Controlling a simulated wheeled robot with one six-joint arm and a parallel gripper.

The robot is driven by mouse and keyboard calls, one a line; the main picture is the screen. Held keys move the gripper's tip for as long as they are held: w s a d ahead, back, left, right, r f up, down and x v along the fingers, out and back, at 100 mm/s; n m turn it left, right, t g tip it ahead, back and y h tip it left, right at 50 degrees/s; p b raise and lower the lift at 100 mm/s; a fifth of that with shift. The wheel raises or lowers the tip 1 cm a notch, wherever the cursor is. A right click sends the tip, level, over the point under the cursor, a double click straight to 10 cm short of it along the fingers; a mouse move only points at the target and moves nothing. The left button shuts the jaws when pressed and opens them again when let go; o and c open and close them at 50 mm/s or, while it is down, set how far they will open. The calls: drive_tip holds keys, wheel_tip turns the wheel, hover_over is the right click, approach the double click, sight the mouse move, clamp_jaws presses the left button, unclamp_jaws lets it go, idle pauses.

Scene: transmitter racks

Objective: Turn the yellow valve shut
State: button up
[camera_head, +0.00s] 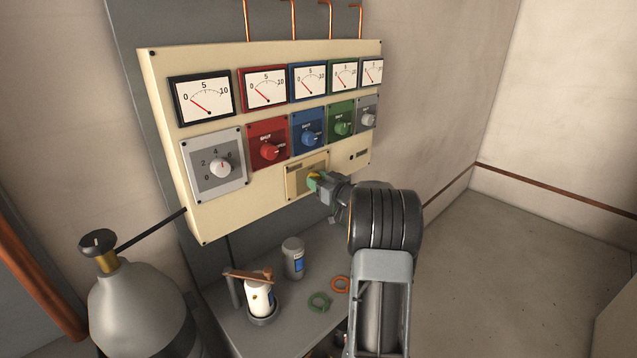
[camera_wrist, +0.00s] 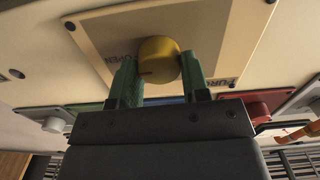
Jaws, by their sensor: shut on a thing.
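The yellow valve (camera_wrist: 158,60) is a round knob on a cream plate (camera_head: 294,185) low on the panel. In the wrist view my gripper (camera_wrist: 160,82) has its two green fingers on either side of the knob, shut on it. A small dark mark shows on the knob's lower left. Lettering on the plate beside the knob is partly hidden by the fingers. In the head view my gripper (camera_head: 316,182) reaches the plate from the right and hides most of the yellow knob.
The cream panel (camera_head: 219,217) carries several gauges and knobs, among them a red knob (camera_head: 268,151) and a blue knob (camera_head: 309,138). Below it, a grey bench (camera_head: 240,329) holds a canister (camera_head: 293,258), a white bottle and rings. A gas cylinder (camera_head: 140,305) stands left. Floor at right is clear.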

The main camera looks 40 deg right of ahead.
drive_tip(key=shift+a+f+n+b, duration=0.1)
drive_tip(key=shift+f+n+b, duration=0.05)
drive_tip(key=shift+n+b, duration=4)
drive_tip(key=shift+a+f+n+b, duration=0.1)
drive_tip(key=shift+n+b, duration=3.7)
drive_tip(key=shift+n, duration=0.65)
drive_tip(key=o, duration=0.9)
drive_tip(key=shift+s, duration=0.15)
drive_tip(key=s, duration=0.4)
drive_tip(key=s+d+b, duration=0.1)
drive_tip(key=s, duration=0.4)
drive_tip(key=s+d, duration=0.1)
drive_tip(key=s, duration=0.3)
drive_tip(key=shift+s+b, duration=0.25)
drive_tip(key=shift+b, duration=0.1)
